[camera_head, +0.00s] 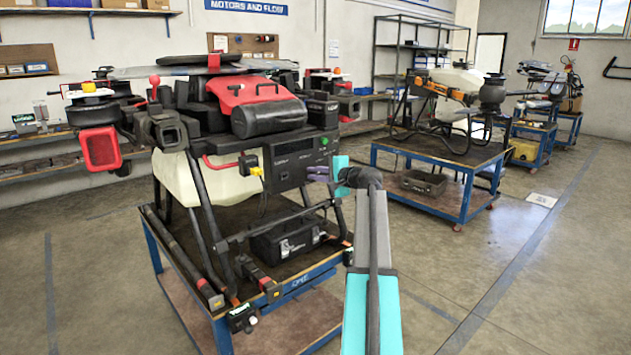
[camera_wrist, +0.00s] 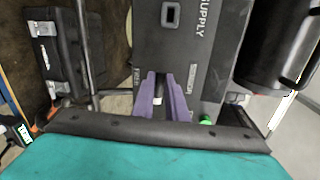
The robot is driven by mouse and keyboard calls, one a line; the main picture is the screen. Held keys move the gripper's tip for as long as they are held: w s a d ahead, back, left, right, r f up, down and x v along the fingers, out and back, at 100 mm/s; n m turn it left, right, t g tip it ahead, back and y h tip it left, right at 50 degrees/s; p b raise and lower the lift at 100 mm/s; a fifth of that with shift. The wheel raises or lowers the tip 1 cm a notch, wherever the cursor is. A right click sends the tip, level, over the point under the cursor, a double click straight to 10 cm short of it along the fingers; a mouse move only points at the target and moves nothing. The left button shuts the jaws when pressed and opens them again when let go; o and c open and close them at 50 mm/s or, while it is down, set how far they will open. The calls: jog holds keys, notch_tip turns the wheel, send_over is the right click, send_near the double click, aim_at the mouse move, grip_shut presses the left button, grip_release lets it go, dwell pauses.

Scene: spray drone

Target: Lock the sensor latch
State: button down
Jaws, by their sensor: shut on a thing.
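The spray drone (camera_head: 230,110) stands on a blue-framed cart, its dark box with a "SUPPLY" panel (camera_wrist: 185,45) facing my arm. My gripper (camera_head: 318,174) is at the right end of this box, low on its front face. In the wrist view its two purple fingers (camera_wrist: 160,104) reach onto the panel between two small labels. They are shut on a small pale part between them, which seems to be the sensor latch (camera_wrist: 158,99). The fingers hide most of it, and its turn or position cannot be read.
A black case (camera_head: 287,240) lies on the cart (camera_head: 222,325) below the box and also shows in the wrist view (camera_wrist: 57,55). The drone's landing legs (camera_head: 204,200) stand close by. A second cart (camera_head: 440,196) with another drone is behind right. Open floor lies right.

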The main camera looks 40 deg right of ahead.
jog(key=shift+f+n+b, duration=0.15)
jog(key=shift+n+b, duration=0.25)
jog(key=shift+n, duration=0.1)
jog(key=c, duration=1.8)
grip_release()
jog(key=shift+o, duration=0.2)
jog(key=shift+s, duration=0.1)
jog(key=s+a+r+b, duration=0.1)
jog(key=s+r, duration=0.1)
jog(key=s, duration=1.1)
jog(key=shift+s+r, duration=0.2)
jog(key=shift+r, duration=0.2)
